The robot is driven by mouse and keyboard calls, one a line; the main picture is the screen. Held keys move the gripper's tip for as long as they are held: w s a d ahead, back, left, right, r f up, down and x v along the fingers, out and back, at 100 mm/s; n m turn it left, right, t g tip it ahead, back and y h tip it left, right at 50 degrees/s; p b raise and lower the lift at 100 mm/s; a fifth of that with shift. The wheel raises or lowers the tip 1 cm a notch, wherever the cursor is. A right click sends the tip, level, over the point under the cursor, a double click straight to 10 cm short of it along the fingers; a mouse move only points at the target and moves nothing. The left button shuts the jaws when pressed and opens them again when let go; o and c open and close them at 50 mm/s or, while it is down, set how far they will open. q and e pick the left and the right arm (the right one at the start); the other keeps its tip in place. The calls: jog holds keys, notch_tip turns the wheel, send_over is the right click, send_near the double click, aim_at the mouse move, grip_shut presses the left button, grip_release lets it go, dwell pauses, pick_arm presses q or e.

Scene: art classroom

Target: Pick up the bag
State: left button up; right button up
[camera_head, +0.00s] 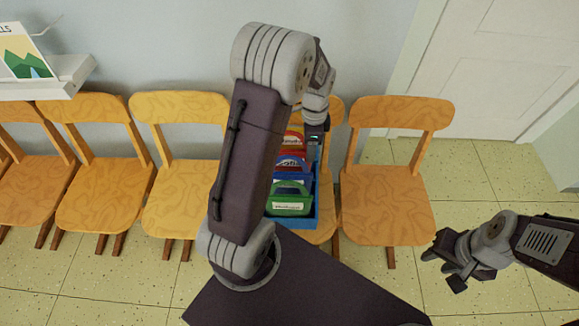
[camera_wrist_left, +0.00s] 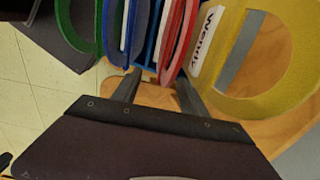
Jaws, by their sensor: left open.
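Several coloured bags with cut-out handles stand in a row in a blue box (camera_head: 316,208) on a chair. The green bag (camera_head: 290,190) is nearest, then a blue bag (camera_head: 293,170) and a red one behind it. In the left wrist view the green bag (camera_wrist_left: 84,35), the red bag (camera_wrist_left: 179,42) and a yellow bag (camera_wrist_left: 240,80) with a name label show close up. My left gripper (camera_wrist_left: 158,76) is open, its fingertips close to the blue and red bags; contact cannot be told. My right gripper (camera_head: 447,266) is apart, at the lower right, apparently open and empty.
An empty wooden chair (camera_head: 388,200) stands right of the box, and several more (camera_head: 180,190) stand to the left along the wall. A white shelf (camera_head: 50,78) holds a picture at upper left. A white door (camera_head: 490,70) is at the back right. Tiled floor is clear in front.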

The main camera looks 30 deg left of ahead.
pick_arm(q)
notch_tip(320, 180, down, 5)
jog(key=shift+w+r+b, duration=0.1)
jog(key=shift+r+b, duration=0.05)
jog(key=shift+b, duration=0.7)
grip_shut()
dwell(0.6)
